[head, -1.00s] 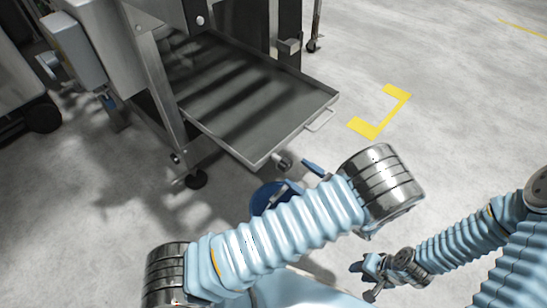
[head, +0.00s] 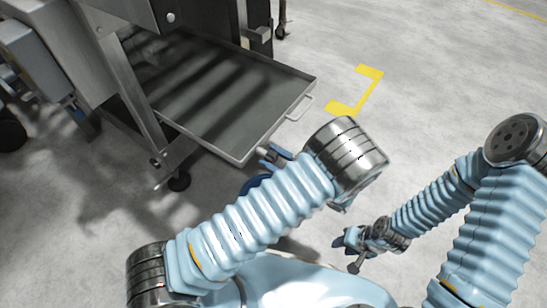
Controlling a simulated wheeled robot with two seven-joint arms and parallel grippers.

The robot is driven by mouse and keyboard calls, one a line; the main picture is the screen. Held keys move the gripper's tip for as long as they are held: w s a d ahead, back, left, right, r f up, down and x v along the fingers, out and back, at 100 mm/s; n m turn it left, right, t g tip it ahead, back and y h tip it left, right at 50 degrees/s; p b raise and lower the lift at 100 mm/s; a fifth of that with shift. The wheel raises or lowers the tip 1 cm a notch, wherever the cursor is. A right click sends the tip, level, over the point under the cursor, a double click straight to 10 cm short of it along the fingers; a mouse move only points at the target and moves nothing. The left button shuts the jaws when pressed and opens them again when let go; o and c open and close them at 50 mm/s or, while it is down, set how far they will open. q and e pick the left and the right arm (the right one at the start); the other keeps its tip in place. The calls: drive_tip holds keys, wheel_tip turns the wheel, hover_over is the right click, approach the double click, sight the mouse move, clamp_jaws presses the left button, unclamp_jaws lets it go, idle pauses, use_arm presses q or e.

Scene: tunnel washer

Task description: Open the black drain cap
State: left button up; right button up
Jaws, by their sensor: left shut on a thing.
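The black drain cap (head: 264,154) is a small dark round piece at the near right corner of the metal tray (head: 298,92), low under the machine. My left gripper (head: 273,157) is at this corner, its blue fingers on either side of the cap and shut on it. My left wrist and forearm hide most of the gripper's body. My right gripper (head: 347,250) is at the lower right, away from the tray. Its dark fingers look apart, with nothing seen between them.
A machine leg (head: 147,130) with a black foot stands to the left. The tray has a handle (head: 300,107). Floor near the yellow corner mark (head: 357,92) is clear.

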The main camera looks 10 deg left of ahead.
use_arm(q)
drive_tip(key=shift+n, duration=0.3)
drive_tip(key=n+b, duration=0.2)
drive_tip(key=n, duration=0.1)
drive_tip(key=shift+f, duration=0.15)
drive_tip(key=n+b, duration=0.3)
drive_tip(key=n, duration=0.2)
drive_tip(key=shift+n, duration=0.4)
drive_tip(key=n+b, duration=0.3)
drive_tip(key=n, duration=0.2)
drive_tip(key=shift+n+b, duration=0.95)
drive_tip(key=shift+n, duration=0.75)
drive_tip(key=o, duration=1.1)
drive_tip(key=shift+r, duration=0.2)
drive_tip(key=shift+c, duration=0.2)
